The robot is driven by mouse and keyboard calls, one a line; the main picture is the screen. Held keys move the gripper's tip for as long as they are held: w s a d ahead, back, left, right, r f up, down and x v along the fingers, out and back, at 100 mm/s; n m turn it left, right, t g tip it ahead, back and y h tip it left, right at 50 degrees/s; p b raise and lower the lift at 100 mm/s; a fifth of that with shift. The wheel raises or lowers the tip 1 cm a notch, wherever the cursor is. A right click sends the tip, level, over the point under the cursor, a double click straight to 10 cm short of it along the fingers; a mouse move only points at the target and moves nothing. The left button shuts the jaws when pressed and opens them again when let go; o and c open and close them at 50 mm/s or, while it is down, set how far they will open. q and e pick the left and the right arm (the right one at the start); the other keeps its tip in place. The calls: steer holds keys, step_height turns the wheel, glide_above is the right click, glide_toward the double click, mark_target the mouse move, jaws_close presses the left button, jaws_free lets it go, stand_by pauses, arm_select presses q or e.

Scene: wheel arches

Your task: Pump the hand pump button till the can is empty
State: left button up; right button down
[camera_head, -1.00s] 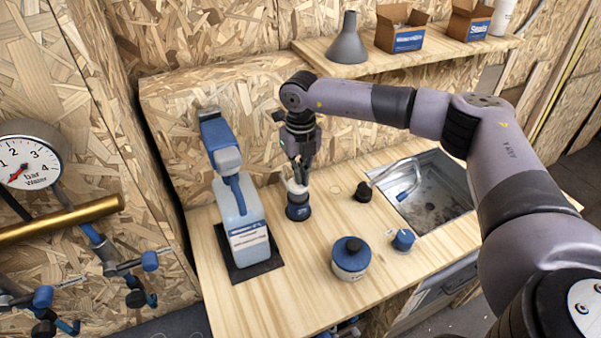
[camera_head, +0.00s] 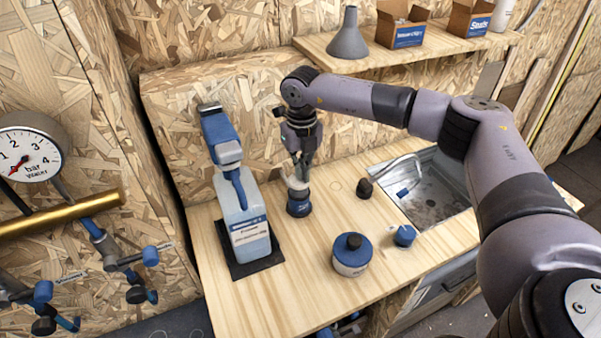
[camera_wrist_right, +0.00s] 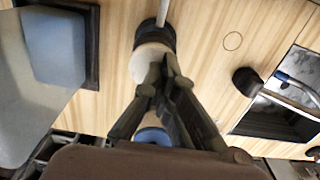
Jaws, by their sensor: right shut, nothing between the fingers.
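A small dark blue can (camera_head: 299,206) with a white pump top (camera_head: 294,184) stands upright on the wooden worktop, right of a large bottle. My right gripper (camera_head: 302,177) points down at the white top, its fingers shut and empty. In the right wrist view the fingertips (camera_wrist_right: 163,62) overlap the edge of the white top (camera_wrist_right: 148,60); I cannot tell whether they press on it. A thin pale rod (camera_wrist_right: 163,12) shows beyond it. The liquid level in the can does not show. My left gripper is not in view.
The large bottle (camera_head: 243,215) with a blue trigger head stands on a black mat (camera_head: 258,264). A blue-and-white tub (camera_head: 352,262), a small blue knob-like piece (camera_head: 404,236) and a metal sink (camera_head: 433,185) lie to the right. The worktop (camera_head: 290,285) in front is clear.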

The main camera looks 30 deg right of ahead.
step_height(320, 180, up, 2)
steer(key=shift+r+b, duration=0.2)
steer(key=shift+b, duration=0.6)
arm_select(q)
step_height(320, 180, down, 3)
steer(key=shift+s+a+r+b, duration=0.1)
steer(key=shift+b, duration=1)
arm_select(e)
step_height(320, 180, up, 9)
steer(key=shift+f, duration=0.25)
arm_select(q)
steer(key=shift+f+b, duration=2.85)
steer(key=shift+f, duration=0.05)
arm_select(e)
steer(key=shift+f, duration=4.85)
